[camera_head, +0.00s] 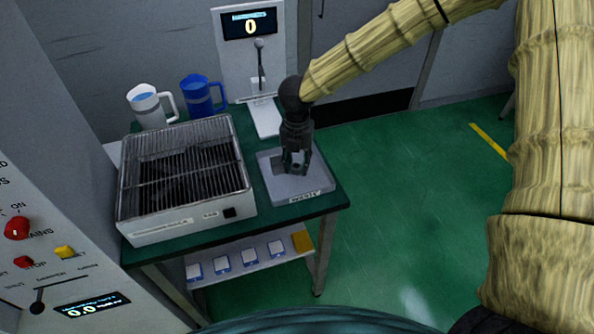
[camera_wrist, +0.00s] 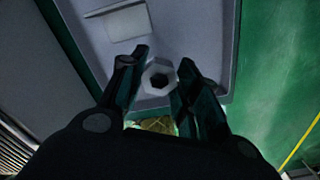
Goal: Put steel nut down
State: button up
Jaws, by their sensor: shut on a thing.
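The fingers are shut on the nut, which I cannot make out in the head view. The tray also shows beneath the nut in the wrist view (camera_wrist: 195,25). I cannot tell whether the nut touches the tray.
A box with a wire grill (camera_head: 185,170) stands left of the tray. A white jug (camera_head: 148,106) and a blue jug (camera_head: 200,97) are behind it. A white device with a display (camera_head: 250,50) stands behind the tray. Open green floor (camera_head: 400,190) lies to the right.

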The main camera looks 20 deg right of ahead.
aim_at(297, 180)
jog(key=shift+s+f, duration=0.15)
jog(key=shift+f, duration=0.55)
jog(key=shift+f+p, duration=0.4)
jog(key=shift+f, duration=1.05)
jog(key=shift+f, duration=0.1)
jog(key=o, duration=1.1)
jog(key=shift+c, duration=0.2)
notch_tip(297, 180, up, 12)
jog(key=shift+r+b, duration=0.1)
jog(key=shift+b, duration=0.9)
